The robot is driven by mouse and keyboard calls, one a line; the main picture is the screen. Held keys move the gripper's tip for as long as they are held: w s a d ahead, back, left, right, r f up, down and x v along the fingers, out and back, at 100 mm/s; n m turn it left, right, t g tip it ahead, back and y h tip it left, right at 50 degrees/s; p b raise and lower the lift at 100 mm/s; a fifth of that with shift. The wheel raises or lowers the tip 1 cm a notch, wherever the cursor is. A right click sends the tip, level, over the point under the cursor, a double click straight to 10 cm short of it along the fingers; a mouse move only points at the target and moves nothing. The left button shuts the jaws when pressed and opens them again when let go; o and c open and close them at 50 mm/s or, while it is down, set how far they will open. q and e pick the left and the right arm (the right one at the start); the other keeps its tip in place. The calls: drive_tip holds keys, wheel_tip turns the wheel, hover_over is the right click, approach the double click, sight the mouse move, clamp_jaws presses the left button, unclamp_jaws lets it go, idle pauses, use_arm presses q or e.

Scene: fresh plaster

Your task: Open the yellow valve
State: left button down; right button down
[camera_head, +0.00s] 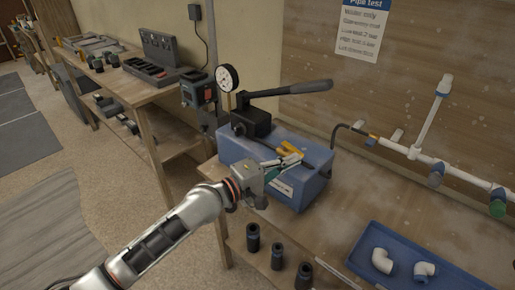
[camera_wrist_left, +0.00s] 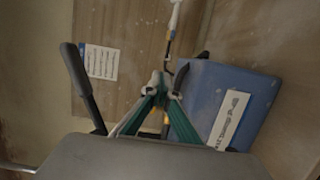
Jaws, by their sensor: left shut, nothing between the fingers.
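The yellow valve (camera_head: 290,147) shows as a short yellow piece on top of the blue pump box (camera_head: 312,188), partly covered by my left gripper. My left gripper (camera_head: 292,160) reaches in over the box from the front left. Its fingertips are right by the yellow piece; I cannot tell whether they touch it. In the left wrist view the green-sided fingers (camera_wrist_left: 160,86) come together at the tips with nothing between the tips. A bit of yellow (camera_wrist_left: 166,118) shows behind and between the fingers. My right gripper is not in view.
A black pump lever (camera_head: 290,90) and a round gauge (camera_head: 227,78) rise behind the box. White pipes (camera_head: 410,153) run along the wall at right. A blue tray (camera_head: 352,262) with white elbows (camera_head: 382,260) lies front right. Black sockets (camera_head: 277,256) stand in front on a lower shelf.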

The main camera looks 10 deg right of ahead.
use_arm(q)
drive_tip(key=shift+d, duration=0.75)
drive_tip(key=shift+w, duration=0.1)
idle(0.3)
